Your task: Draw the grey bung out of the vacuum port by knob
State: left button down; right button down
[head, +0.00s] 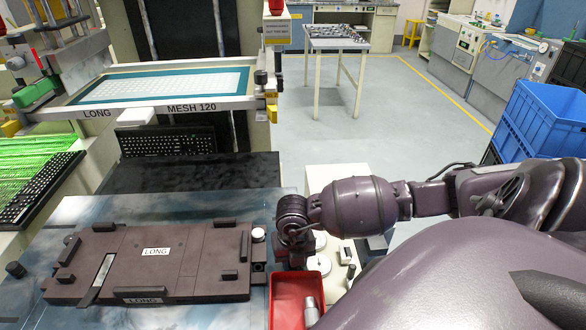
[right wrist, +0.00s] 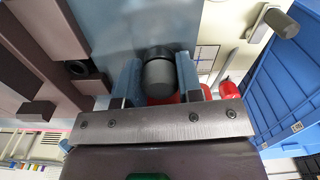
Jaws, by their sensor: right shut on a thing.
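In the right wrist view my right gripper (right wrist: 158,82) is shut on a grey rounded bung (right wrist: 160,76) with a black collar. The bung sits between the two blue-grey fingers. A dark round port with a hole (right wrist: 77,68) shows to the left of the fingers, apart from the held bung; it looks empty. In the head view my right gripper (head: 293,256) points down at the right end of the brown fixture (head: 190,262) labelled LONG, beside the red tray. The bung is hidden there behind the gripper. My left gripper is not in view.
The red tray (head: 283,285) stands just below my right gripper and holds a grey cylindrical item (head: 311,309). A pale round knob (head: 258,234) stands at the fixture's right edge. The printing screen frame (head: 190,104) is behind. Blue crates (head: 540,118) stand at the right.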

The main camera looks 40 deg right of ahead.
jog(key=shift+w+r+p, duration=0.15)
jog(key=shift+r+p, duration=0.25)
jog(key=shift+r, duration=0.2)
jog(key=shift+r+p, duration=0.4)
jog(key=shift+r, duration=0.2)
jog(key=shift+r+p, duration=0.35)
jog(key=shift+r, duration=0.1)
jog(key=shift+r+p, duration=0.8)
jog(key=shift+r, duration=0.1)
jog(key=shift+r+p, duration=0.3)
jog(key=shift+r, duration=0.7)
